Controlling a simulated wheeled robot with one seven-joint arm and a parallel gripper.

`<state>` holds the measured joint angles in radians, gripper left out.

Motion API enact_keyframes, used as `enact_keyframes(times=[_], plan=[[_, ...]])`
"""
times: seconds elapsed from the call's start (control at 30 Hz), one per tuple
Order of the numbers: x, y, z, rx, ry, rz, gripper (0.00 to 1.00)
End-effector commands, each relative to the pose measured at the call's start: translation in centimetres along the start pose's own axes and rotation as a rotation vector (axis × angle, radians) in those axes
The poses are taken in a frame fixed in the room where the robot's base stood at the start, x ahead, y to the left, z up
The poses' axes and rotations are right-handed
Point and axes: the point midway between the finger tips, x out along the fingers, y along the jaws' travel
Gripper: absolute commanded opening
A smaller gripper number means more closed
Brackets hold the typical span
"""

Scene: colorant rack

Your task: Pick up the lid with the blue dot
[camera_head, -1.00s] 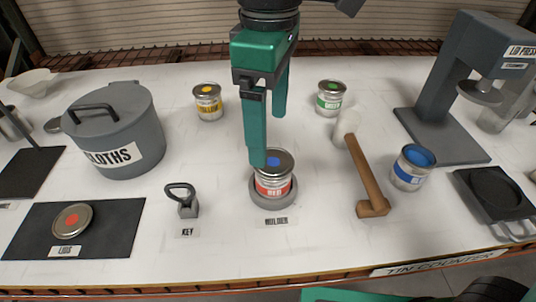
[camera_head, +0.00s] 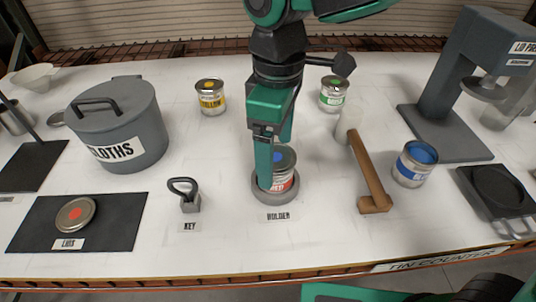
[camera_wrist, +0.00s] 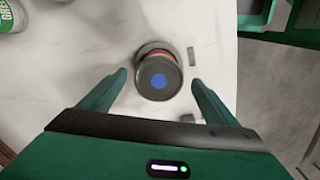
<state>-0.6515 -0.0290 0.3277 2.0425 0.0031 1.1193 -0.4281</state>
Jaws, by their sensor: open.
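The lid with the blue dot (camera_wrist: 158,81) sits on top of the red-labelled tin (camera_head: 283,181), which stands upright in the round grey holder (camera_head: 262,193). In the head view the lid (camera_head: 284,158) is partly hidden by my green gripper (camera_head: 277,181). My gripper is open and empty, pointing down over the tin. In the wrist view its two fingers (camera_wrist: 158,78) lie either side of the lid, with a gap on each side. I see no contact with the lid.
A lid with a red dot (camera_head: 75,214) lies on the black mat (camera_head: 120,222) at left. The key (camera_head: 187,196) stands left of the holder. A wooden-handled mallet (camera_head: 369,172) and blue tin (camera_head: 414,165) are at right. Yellow (camera_head: 210,97) and green (camera_head: 333,94) tins stand behind.

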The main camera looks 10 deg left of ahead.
Motion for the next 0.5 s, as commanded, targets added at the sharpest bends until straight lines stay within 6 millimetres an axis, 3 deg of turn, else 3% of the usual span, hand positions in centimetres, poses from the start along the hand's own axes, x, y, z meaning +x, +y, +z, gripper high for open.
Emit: enact_keyframes(times=[0.03,0.2,0.5], plan=[[-0.01,0.0,0.0,0.0,0.0,0.0,0.81],[-0.03,-0.02,-0.01,0.0,0.0,0.0,0.4],[-0.07,-0.04,-0.06,-0.001,0.0,0.0,0.4]])
